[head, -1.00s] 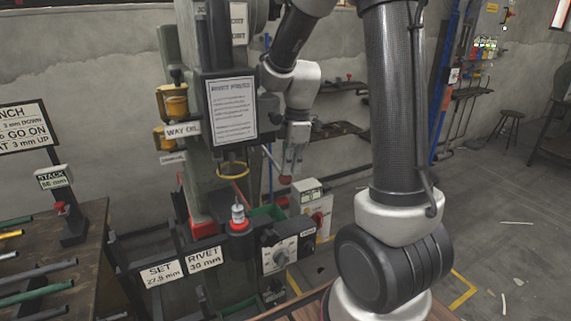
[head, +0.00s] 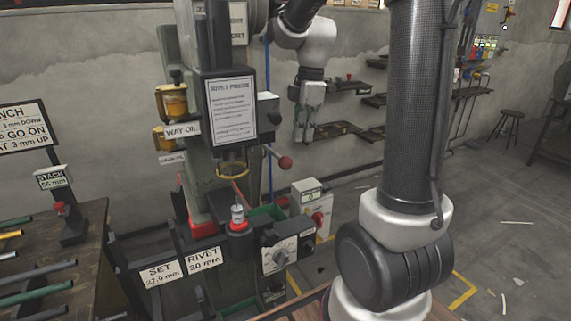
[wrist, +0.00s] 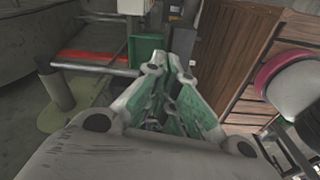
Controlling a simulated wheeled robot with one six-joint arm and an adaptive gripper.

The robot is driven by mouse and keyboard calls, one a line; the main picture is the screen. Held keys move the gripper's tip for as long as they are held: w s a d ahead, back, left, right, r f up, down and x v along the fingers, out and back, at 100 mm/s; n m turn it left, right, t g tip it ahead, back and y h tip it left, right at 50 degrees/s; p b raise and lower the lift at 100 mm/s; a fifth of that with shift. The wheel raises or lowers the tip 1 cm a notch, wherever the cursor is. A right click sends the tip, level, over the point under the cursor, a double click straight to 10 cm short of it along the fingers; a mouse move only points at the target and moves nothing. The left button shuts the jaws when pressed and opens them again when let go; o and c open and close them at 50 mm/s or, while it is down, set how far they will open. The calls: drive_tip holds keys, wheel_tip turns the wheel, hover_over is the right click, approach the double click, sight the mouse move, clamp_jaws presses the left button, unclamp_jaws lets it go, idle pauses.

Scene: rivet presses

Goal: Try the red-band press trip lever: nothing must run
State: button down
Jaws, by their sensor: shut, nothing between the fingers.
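The rivet press (head: 197,107) stands left of centre in the head view, with a yellow ring below its notice plate. Its trip lever (head: 285,162) is a short rod with a red ball knob, slanting down to the right from the press's side. My gripper (head: 303,138) hangs to the right of the knob and above it, pointing down, shut and apart from the lever. In the wrist view my gripper's fingers (wrist: 168,66) show close up; I cannot make out the lever there. A rivet stands on the red-collared holder (head: 239,225) below the press head.
A control box with a dial (head: 280,253) and a box with a red knob (head: 316,212) stand below the lever. A green bin (head: 268,212) sits behind them; it also shows in the wrist view (wrist: 146,47). A bench with rods (head: 85,245) is at left. Floor at right is mostly clear.

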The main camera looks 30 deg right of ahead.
drive_tip(key=shift+d+r, duration=0.15)
drive_tip(key=shift+r, duration=1.45)
drive_tip(key=s+a+m+t+h, duration=0.1)
drive_tip(key=s+m+t, duration=0.3)
drive_tip(key=s+m, duration=1.1)
drive_tip(key=s+a, duration=0.1)
drive_tip(key=s, duration=0.3)
drive_tip(key=shift+r+m, duration=0.35)
drive_tip(key=shift+m, duration=0.05)
